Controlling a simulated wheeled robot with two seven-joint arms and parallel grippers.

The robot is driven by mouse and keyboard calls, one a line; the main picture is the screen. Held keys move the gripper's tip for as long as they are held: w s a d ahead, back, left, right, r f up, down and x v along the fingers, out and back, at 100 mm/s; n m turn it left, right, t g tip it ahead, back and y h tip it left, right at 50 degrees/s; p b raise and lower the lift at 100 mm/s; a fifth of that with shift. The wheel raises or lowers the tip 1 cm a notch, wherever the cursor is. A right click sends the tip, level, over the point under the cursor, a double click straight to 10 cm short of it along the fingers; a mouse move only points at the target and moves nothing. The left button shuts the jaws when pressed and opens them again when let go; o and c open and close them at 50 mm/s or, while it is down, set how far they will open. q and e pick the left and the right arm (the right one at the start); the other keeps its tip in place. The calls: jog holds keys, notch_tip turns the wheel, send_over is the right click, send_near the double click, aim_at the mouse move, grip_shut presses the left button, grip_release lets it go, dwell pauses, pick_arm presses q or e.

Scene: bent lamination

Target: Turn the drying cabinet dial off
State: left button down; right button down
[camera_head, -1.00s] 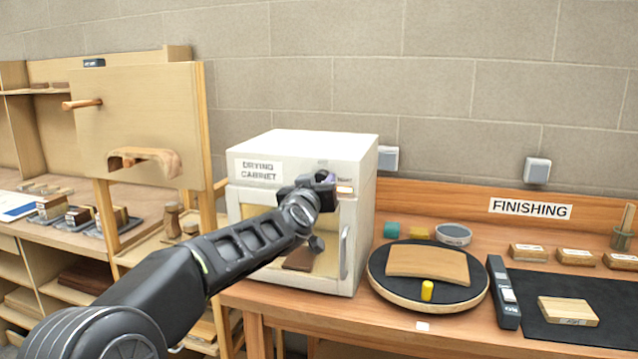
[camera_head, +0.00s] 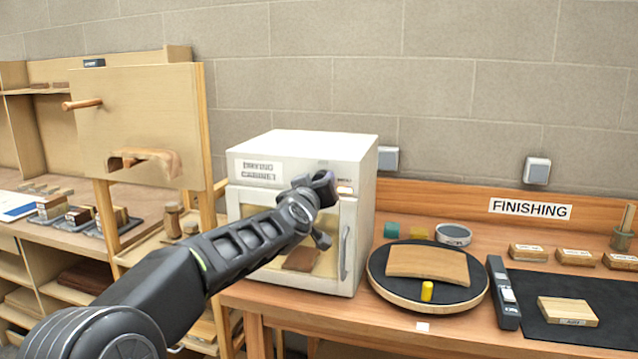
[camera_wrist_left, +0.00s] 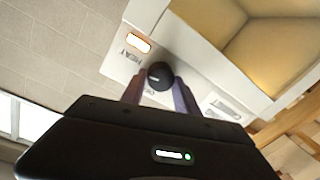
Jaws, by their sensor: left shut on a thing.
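The white drying cabinet (camera_head: 362,226) stands on the bench, with its label on the upper front and a lit orange indicator (camera_head: 345,190) at the right of its top panel. The indicator also shows lit in the left wrist view (camera_wrist_left: 139,42). The round black dial (camera_wrist_left: 160,73) sits on that panel next to it. My left gripper (camera_wrist_left: 159,88) is at the panel, its two fingers on either side of the dial and shut on it. In the head view my left gripper (camera_head: 322,190) hides the dial. My right gripper is not in view.
Right of the cabinet, a round black turntable (camera_head: 380,268) carries a bent wood piece (camera_head: 428,264) and a yellow cylinder (camera_head: 427,291). A brown piece (camera_head: 300,260) shows behind the cabinet's door window. The door handle (camera_head: 344,253) is right of my left arm.

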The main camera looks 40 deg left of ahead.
pick_arm(q)
jog(key=shift+s+a+f+n+h+b, duration=0.1)
jog(key=shift+n+h+b, duration=0.3)
jog(key=shift+n, duration=3.3)
jog(key=shift+a+f+n+h+b, duration=0.1)
jog(key=shift+n+h+b, duration=0.3)
jog(key=shift+n, duration=3.3)
jog(key=c, duration=0.9)
grip_release()
jog(key=shift+r, duration=0.1)
jog(key=shift+d, duration=0.1)
